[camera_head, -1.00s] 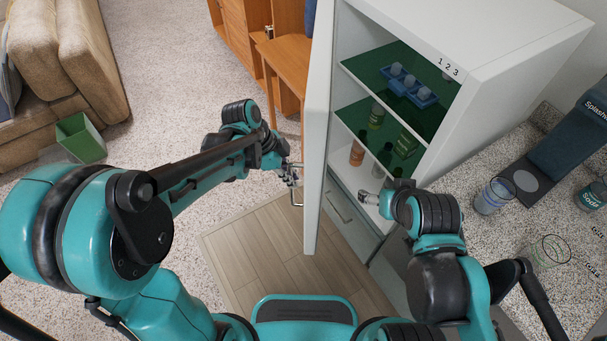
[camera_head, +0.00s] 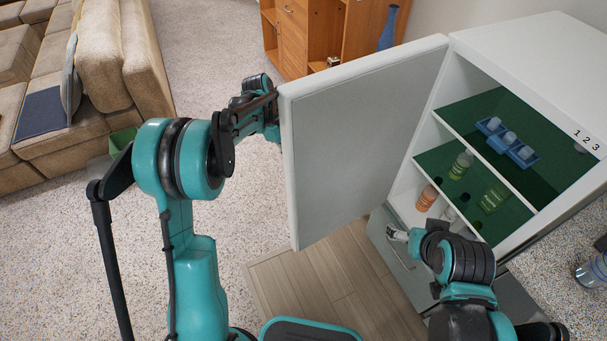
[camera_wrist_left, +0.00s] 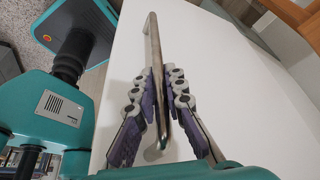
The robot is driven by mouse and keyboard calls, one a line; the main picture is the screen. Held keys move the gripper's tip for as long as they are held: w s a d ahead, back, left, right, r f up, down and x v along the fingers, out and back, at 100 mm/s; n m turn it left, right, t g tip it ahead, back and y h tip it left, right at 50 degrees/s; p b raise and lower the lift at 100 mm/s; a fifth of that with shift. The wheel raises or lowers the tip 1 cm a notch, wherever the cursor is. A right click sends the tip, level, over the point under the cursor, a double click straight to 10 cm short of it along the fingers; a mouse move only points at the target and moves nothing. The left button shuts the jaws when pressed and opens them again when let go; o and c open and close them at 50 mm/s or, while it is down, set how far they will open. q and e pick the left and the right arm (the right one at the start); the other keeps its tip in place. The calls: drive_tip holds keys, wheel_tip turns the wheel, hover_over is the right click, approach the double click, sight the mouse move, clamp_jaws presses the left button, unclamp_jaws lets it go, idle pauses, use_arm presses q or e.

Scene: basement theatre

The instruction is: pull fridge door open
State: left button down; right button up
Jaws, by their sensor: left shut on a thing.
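The white fridge door (camera_head: 360,145) stands wide open in the head view, swung out to the left of the white fridge cabinet (camera_head: 530,42). Its metal bar handle (camera_wrist_left: 153,42) shows in the left wrist view, on the door's white outer face. My left gripper (camera_wrist_left: 160,78) is shut on the handle, its purple-padded fingers on either side of the bar. In the head view the door hides this gripper. My right gripper (camera_head: 396,235) is low in front of the fridge, by a grey drawer (camera_head: 395,250); its fingers are too small to read.
A beige sofa (camera_head: 105,60) is at upper left. A wooden cabinet (camera_head: 340,30) stands behind the door.

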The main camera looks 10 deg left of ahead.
use_arm(q)
drive_tip(key=shift+m, duration=0.5)
drive_tip(key=shift+w+a, duration=0.65)
drive_tip(key=shift+w, duration=0.25)
drive_tip(key=shift+w+a, duration=0.6)
drive_tip(key=shift+w, duration=0.3)
drive_tip(key=c, duration=1.6)
unclamp_jaws()
drive_tip(key=shift+s+a, duration=0.1)
drive_tip(key=v, duration=1.2)
